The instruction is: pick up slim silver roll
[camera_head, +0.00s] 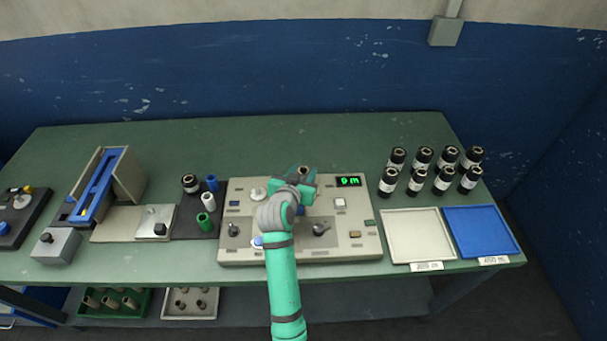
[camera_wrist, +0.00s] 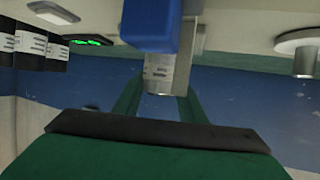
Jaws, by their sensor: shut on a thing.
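My gripper (camera_head: 301,178) is over the back middle of the control panel. In the wrist view, my gripper's green fingers (camera_wrist: 160,104) are shut around a slim silver-grey roll (camera_wrist: 158,72) with printed marks. In the head view, the brownish end of this roll (camera_head: 303,171) shows between the fingers, and the arm hides most of the rest. A blue part (camera_wrist: 150,25) is right beside the roll in the wrist view. I cannot tell whether it touches the roll.
The control panel (camera_head: 352,240) has knobs, buttons and a green-lit display (camera_head: 348,182). Several black rolls (camera_head: 421,158) stand at the right behind a white tray (camera_head: 415,236) and a blue tray (camera_head: 480,232). Left are a dark mat (camera_head: 188,226) with small rolls and a blue-grey device (camera_head: 97,185).

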